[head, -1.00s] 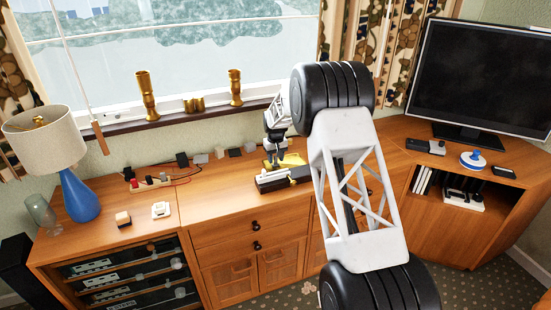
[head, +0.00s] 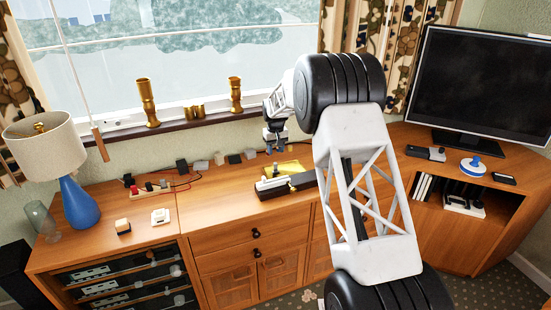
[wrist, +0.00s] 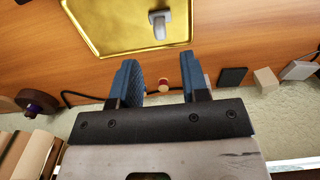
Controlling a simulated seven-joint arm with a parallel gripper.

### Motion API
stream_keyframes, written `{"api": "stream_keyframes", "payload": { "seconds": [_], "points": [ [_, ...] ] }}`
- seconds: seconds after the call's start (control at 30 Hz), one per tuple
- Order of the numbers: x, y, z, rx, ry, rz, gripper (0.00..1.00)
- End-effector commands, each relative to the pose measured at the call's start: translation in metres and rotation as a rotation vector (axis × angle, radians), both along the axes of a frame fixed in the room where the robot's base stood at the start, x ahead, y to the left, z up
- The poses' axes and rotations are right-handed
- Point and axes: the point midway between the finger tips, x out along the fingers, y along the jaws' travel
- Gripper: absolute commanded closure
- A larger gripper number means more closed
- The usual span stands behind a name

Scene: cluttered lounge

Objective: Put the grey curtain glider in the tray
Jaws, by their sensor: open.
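The grey curtain glider (wrist: 158,24) lies inside the gold tray (wrist: 105,47) in the wrist view, on the tray's floor, apart from its rim. In the head view the shiny yellow tray (head: 290,166) sits on the wooden cabinet, below my gripper; a small pale shape at its front left may be the glider, but I cannot tell. My gripper (head: 274,145) hangs above the tray. In the wrist view the blue fingers of my gripper (wrist: 163,75) are spread apart with nothing held between them, and the glider is clear of them.
A black box (head: 258,191) lies in front of the tray. Small dark and grey blocks (head: 220,159) and a cable line the cabinet's back. A blue lamp (head: 80,198) stands left, a television (head: 482,82) right. Brass vases (head: 147,100) stand on the sill.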

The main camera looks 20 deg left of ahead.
Motion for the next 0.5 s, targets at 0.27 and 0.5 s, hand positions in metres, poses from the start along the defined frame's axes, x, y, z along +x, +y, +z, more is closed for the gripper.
{"api": "stream_keyframes", "payload": {
  "seconds": [0.27, 0.5],
  "points": [
    [0.000, 0.000, 0.033, 0.000, 0.001, 0.000, 0.58],
    [0.000, 0.000, 0.042, 0.000, 0.001, 0.000, 0.58]
  ]
}}
